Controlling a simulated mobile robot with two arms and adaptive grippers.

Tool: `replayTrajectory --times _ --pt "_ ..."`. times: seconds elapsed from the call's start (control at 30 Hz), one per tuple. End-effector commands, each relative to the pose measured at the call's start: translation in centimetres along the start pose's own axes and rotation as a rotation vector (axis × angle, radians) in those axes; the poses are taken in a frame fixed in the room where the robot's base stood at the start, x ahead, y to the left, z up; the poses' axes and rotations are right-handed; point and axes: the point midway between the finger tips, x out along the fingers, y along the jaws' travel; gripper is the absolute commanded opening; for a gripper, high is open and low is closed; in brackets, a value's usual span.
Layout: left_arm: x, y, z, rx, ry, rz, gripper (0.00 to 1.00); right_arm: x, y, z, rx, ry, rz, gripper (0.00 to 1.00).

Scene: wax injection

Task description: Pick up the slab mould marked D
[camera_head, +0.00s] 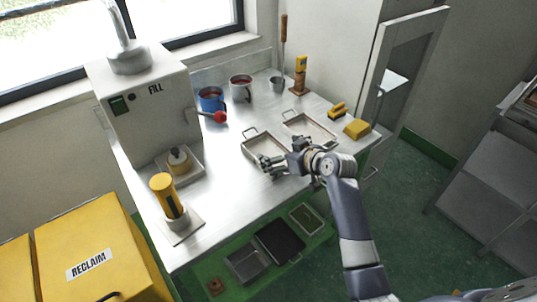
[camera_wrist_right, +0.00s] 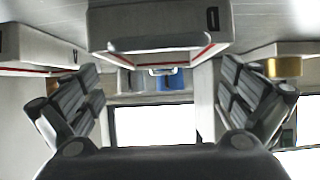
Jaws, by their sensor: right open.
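Two shallow pale trays with wire handles lie on the metal bench in the head view, a nearer one (camera_head: 262,141) and a farther one (camera_head: 322,128). They may be slab moulds, but I cannot read a letter D on either. My right gripper (camera_head: 268,164) is open at the front edge of the nearer tray and hides part of it. In the right wrist view, the open fingers (camera_wrist_right: 160,72) frame a pale box-like body (camera_wrist_right: 150,32) with a red line and a dark mark that I cannot read. Nothing is seen held. My left gripper is not in view.
The FILL machine (camera_head: 145,95) stands at the left of the bench (camera_head: 225,178). A yellow block (camera_head: 357,129) sits at right. An open cabinet door (camera_head: 405,70) stands beyond it.

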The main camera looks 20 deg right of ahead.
Motion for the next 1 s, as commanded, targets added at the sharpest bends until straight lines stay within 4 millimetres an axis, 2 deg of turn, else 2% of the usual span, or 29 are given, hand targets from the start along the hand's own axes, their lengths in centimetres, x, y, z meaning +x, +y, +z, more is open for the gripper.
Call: replayTrajectory --times 0.07,0.17,0.4,0.5,0.83,1.0 --pt "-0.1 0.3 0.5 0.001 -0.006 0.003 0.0 0.4 0.0 0.0 0.0 -0.001 -0.001 1.0" --pt "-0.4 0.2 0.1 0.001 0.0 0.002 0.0 1.1 -0.1 0.0 0.002 -0.002 -0.001 1.0" --pt "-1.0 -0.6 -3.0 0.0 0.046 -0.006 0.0 4.1 -0.3 0.1 0.002 0.0 -0.001 1.0" --pt "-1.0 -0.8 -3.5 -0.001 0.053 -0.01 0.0 5.0 -0.3 0.2 0.002 -0.001 -0.001 1.0" --pt "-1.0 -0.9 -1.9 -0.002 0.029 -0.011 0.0 5.4 -0.2 0.3 0.0 -0.001 0.001 1.0" --pt "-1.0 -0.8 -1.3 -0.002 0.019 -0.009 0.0 5.4 -0.3 0.3 0.0 -0.001 0.001 0.61"
